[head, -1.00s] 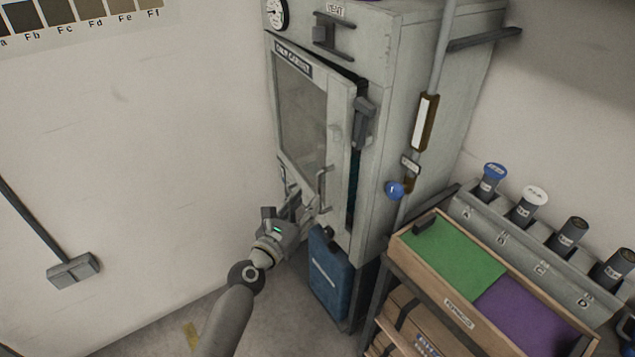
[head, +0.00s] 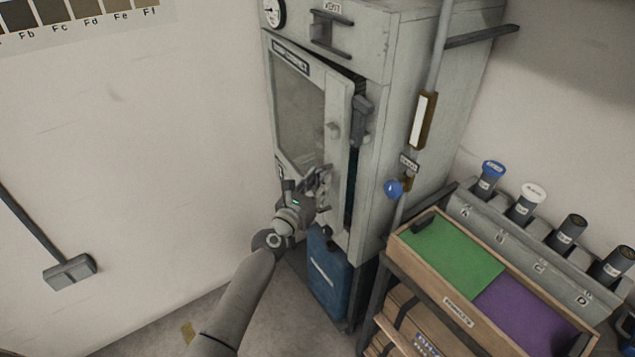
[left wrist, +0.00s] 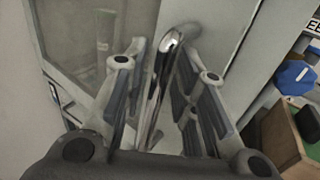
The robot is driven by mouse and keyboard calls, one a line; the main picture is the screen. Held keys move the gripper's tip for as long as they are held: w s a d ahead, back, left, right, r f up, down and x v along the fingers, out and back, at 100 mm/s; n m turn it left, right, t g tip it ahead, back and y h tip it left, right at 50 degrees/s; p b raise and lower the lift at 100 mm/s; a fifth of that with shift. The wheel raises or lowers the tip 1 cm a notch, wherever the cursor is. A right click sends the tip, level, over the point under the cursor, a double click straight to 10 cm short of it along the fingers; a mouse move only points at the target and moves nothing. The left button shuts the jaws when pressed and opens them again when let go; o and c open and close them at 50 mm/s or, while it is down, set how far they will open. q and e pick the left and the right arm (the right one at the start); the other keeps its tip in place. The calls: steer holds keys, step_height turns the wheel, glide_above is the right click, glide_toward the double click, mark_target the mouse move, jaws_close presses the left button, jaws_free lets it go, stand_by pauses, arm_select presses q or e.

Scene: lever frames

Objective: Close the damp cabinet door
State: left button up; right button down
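The damp cabinet (head: 385,150) is a pale grey steel cabinet against the wall. Its windowed door (head: 340,112) stands ajar, with a dark gap along its right edge; the door also fills much of the left wrist view (left wrist: 215,35). My left gripper (head: 324,180) is at the lower right part of the door. In the left wrist view, the shiny upright bar handle (left wrist: 157,88) lies between the open fingers of my left gripper (left wrist: 161,62), with gaps visible on both sides. In the head view my gripper mostly hides the handle. My right gripper is not in view.
A blue canister (head: 328,275) stands below the door. A pipe with a blue valve knob (head: 393,188) runs by the cabinet's right side. A wooden tray (head: 409,236) with green and purple panels sits on a rack at the right. Bare floor lies at lower left.

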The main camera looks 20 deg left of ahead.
mark_target(333, 178)
arm_select(q)
jaws_close()
steer(key=w+d, duration=0.3)
steer(key=shift+w+d+b, duration=0.2)
steer(key=shift+d+b, duration=0.05)
steer(key=shift+b, duration=0.15)
steer(key=shift+r, duration=0.1)
steer(key=shift+o, duration=1.6)
jaws_free()
steer(key=shift+d, duration=0.15)
